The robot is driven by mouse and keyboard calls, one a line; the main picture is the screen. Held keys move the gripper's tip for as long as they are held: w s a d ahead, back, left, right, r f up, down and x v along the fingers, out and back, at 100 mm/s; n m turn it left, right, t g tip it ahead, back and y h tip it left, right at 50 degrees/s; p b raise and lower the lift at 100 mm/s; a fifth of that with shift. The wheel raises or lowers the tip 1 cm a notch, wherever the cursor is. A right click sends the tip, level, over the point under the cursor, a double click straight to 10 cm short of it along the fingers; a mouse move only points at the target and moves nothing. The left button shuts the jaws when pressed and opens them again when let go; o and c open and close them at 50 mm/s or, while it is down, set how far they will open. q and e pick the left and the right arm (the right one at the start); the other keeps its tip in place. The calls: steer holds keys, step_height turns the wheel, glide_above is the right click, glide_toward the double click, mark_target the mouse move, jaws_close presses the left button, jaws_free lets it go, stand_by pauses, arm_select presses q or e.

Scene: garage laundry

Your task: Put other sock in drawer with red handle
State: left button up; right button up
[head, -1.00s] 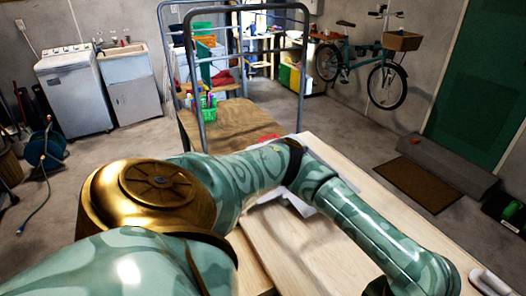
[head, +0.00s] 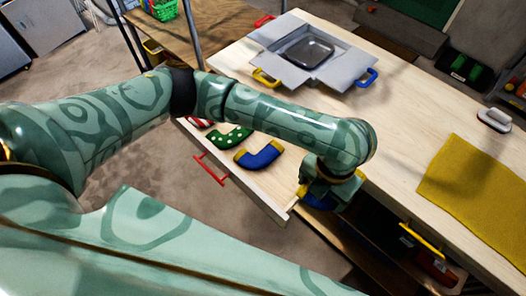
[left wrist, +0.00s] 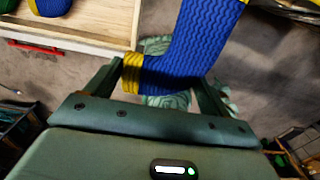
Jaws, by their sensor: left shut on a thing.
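The drawer with the red handle (head: 210,170) is pulled open from the light wooden workbench; its pale front panel (head: 252,192) faces left. Inside lie a blue sock with yellow ends (head: 258,154), a green sock with white dots (head: 232,137) and part of a red-and-white sock (head: 199,122). My left gripper (head: 322,186) is just right of the drawer's near end, shut on another blue sock (head: 318,201), mostly hidden there. In the left wrist view this ribbed blue sock with a yellow cuff (left wrist: 187,50) hangs between the fingers (left wrist: 160,78), beside the drawer edge. My right gripper is out of view.
On the workbench are a grey open-flapped box (head: 312,50), a yellow cloth (head: 470,185) and a white-handled object (head: 494,120). An open compartment with a yellow handle (head: 422,240) lies below the edge, right of my gripper. Concrete floor is clear left of the drawer.

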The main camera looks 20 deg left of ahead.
arm_select(q)
steer(key=w+a+f+b, duration=0.2)
steer(key=a+f, duration=0.2)
steer(key=w+a+f+b, duration=0.2)
steer(key=a+f, duration=0.2)
steer(key=w+a+f+b, duration=0.2)
steer(key=a+f, duration=0.2)
steer(key=f, duration=0.1)
steer(key=shift+w+b, duration=0.15)
steer(key=shift+b, duration=0.25)
steer(key=shift+w+r, duration=0.1)
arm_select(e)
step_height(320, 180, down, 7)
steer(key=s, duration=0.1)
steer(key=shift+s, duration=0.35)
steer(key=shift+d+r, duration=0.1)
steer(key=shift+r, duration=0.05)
arm_select(q)
steer(key=shift+f, duration=0.55)
